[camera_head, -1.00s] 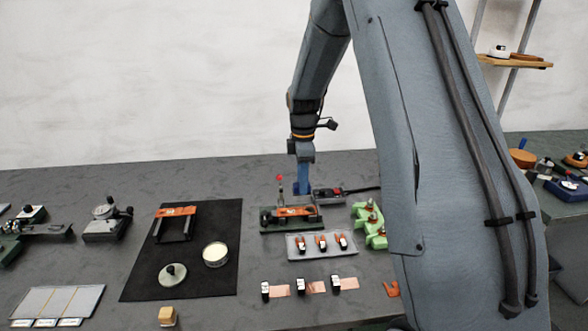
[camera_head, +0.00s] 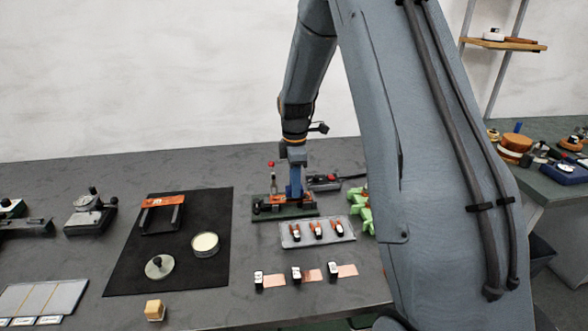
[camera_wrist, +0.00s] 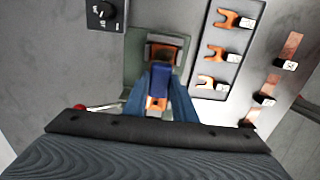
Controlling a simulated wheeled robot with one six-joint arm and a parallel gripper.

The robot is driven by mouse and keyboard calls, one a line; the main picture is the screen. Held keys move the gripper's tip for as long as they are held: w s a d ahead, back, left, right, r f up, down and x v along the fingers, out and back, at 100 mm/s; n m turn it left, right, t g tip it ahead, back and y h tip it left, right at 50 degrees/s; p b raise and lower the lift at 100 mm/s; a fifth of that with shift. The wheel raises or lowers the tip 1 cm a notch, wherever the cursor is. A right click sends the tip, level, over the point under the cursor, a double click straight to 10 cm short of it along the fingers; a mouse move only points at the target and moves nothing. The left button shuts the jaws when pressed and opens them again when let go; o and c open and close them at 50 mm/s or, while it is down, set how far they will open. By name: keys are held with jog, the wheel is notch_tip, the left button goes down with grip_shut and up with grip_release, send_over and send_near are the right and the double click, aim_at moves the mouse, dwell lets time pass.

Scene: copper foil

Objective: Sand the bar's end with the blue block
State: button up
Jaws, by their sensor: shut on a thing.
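The copper bar (camera_head: 277,200) lies in a dark green fixture (camera_head: 297,213) on the grey table. In the wrist view the bar (camera_wrist: 163,52) shows on both sides of the blue block, and the fixture (camera_wrist: 133,70) lies around it. My gripper (camera_head: 294,190) is over the fixture, pointing down. In the wrist view my gripper (camera_wrist: 160,92) has its blue fingers shut on the dark blue block (camera_wrist: 160,80), which overlaps the bar. I cannot tell whether the block touches the bar; its underside is hidden.
A grey tray with copper lugs (camera_head: 345,233) stands just in front of the fixture. A black mat (camera_head: 215,262) lies left, holding a round tin (camera_head: 205,243).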

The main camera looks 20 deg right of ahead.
aim_at(313, 196)
jog(key=shift+s+d+f, duration=0.1)
jog(key=shift+d+f, duration=0.2)
jog(key=shift+d, duration=0.25)
jog(key=shift+s+d+f, duration=0.1)
jog(key=shift+d+f, duration=0.2)
jog(key=shift+d, duration=0.2)
jog(key=shift+c, duration=0.5)
jog(key=shift+s+d+b, duration=0.2)
jog(key=shift+d, duration=0.7)
jog(key=shift+s+d+b, duration=0.15)
jog(key=shift+s+d, duration=0.05)
jog(key=shift+d, duration=0.7)
jog(key=shift+b, duration=0.3)
jog(key=shift+w+a, duration=0.15)
jog(key=shift+a, duration=0.65)
jog(key=shift+w+a+p, duration=0.2)
jog(key=shift+a+p, duration=0.1)
jog(key=shift+a, duration=0.65)
jog(key=shift+w+a+p, duration=0.2)
jog(key=shift+a+p, duration=0.05)
jog(key=shift+a, duration=0.65)
jog(key=shift+a+r, duration=0.2)
jog(key=shift+a, duration=0.05)
jog(key=shift+r+p, duration=2.4)
jog(key=shift+r, duration=1.55)
